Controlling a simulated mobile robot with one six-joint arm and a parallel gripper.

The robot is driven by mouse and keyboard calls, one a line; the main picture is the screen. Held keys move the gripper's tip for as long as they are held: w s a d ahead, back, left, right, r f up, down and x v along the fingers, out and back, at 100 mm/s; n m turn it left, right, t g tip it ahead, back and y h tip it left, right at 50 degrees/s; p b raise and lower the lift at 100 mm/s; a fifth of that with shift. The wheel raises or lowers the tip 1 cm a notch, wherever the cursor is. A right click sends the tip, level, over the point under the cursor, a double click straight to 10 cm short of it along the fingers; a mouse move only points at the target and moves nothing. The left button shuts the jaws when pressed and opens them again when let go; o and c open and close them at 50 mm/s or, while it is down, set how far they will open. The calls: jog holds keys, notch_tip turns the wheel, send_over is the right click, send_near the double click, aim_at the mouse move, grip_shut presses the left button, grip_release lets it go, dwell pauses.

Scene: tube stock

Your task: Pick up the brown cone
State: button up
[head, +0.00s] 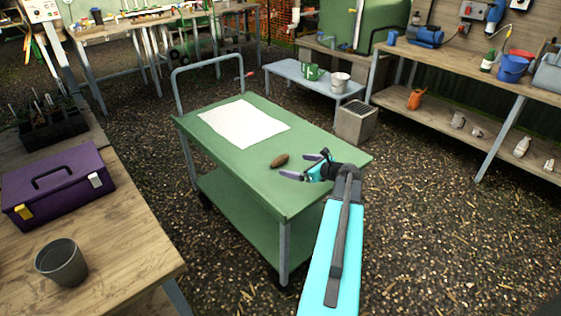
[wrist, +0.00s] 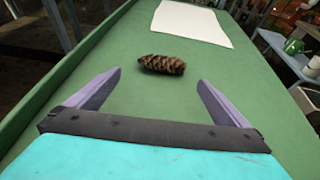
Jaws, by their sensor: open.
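The brown cone (head: 280,160) lies on its side on the green top of the cart (head: 230,170). In the wrist view the cone (wrist: 162,64) lies just beyond the fingertips, roughly midway between them and crosswise to the fingers. My gripper (head: 303,166) is over the cart top to the right of the cone in the head view. Its two purple fingers are spread wide in the wrist view (wrist: 158,78), with nothing between them. The cone is in full view and apart from the fingers.
A white sheet (head: 243,124) lies flat on the cart behind the cone. The rest of the cart top is bare. A purple toolbox (head: 60,185) and a grey cup (head: 62,264) stand on a wooden bench at left. A low bench (head: 315,78) stands behind.

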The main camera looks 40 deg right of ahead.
aim_at(282, 161)
jog(key=shift+x, duration=2.2)
jog(key=shift+w+f, duration=0.1)
jog(key=shift+w+d+f+p, duration=0.15)
jog(key=shift+w+p, duration=0.15)
jog(key=shift+w, duration=0.3)
jog(key=shift+p+x, duration=0.3)
jog(key=shift+x, duration=1.6)
jog(key=shift+c, duration=0.3)
jog(key=c, duration=0.8)
jog(key=shift+c, duration=0.2)
